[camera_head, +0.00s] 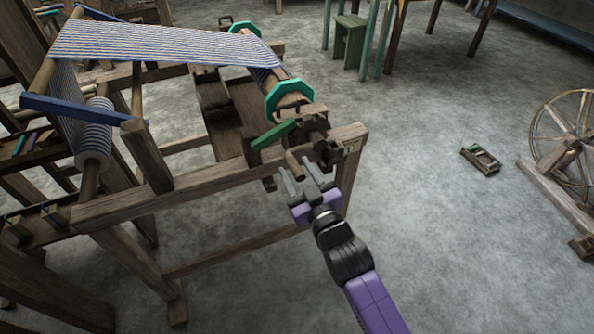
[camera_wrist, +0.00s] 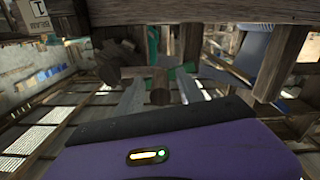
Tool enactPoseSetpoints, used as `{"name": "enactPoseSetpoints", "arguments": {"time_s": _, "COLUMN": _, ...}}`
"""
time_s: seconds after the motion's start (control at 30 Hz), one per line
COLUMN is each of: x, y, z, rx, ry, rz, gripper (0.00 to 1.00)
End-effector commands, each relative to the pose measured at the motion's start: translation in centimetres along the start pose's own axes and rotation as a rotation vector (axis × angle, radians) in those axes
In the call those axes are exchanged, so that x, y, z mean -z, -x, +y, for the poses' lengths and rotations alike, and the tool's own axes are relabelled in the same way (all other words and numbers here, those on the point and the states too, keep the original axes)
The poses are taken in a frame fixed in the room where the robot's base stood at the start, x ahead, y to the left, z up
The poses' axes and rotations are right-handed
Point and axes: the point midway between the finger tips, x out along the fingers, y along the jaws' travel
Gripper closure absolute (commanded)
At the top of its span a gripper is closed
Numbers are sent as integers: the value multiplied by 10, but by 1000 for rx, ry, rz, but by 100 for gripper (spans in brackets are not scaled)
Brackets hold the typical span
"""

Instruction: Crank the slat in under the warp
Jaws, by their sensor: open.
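The warp (camera_head: 165,45) is a blue-and-white striped sheet stretched across the loom's top to a roller with green octagonal end discs (camera_head: 288,97). A wooden crank peg (camera_head: 293,164) sticks out near the roller's dark wooden end gear. A green bar (camera_head: 273,134) lies beside the mechanism. I cannot single out the slat for certain.
The loom's side rail (camera_head: 215,180) runs close to my gripper on the left, with a corner post behind the crank. A spinning wheel (camera_head: 565,135) and a small wooden object (camera_head: 480,158) are on the floor at right. The floor between is clear.

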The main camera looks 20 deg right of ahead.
Motion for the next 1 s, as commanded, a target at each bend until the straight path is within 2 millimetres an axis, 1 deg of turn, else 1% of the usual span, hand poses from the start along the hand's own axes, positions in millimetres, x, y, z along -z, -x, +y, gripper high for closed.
{"name": "enactPoseSetpoints", "arguments": {"time_s": 0.17, "x": 0, "y": 0, "z": 0, "rx": 0, "ry": 0, "rz": 0, "gripper": 55}}
{"name": "enactPoseSetpoints", "arguments": {"time_s": 0.2, "x": 0, "y": 0, "z": 0, "rx": 0, "ry": 0, "rz": 0, "gripper": 57}}
{"name": "enactPoseSetpoints", "arguments": {"time_s": 0.27, "x": 0, "y": 0, "z": 0, "rx": 0, "ry": 0, "rz": 0, "gripper": 69}}
{"name": "enactPoseSetpoints", "arguments": {"time_s": 0.4, "x": 0, "y": 0, "z": 0, "rx": 0, "ry": 0, "rz": 0, "gripper": 96}}
{"name": "enactPoseSetpoints", "arguments": {"time_s": 0.43, "x": 0, "y": 0, "z": 0, "rx": 0, "ry": 0, "rz": 0, "gripper": 100}}
{"name": "enactPoseSetpoints", "arguments": {"time_s": 1.0, "x": 0, "y": 0, "z": 0, "rx": 0, "ry": 0, "rz": 0, "gripper": 100}}
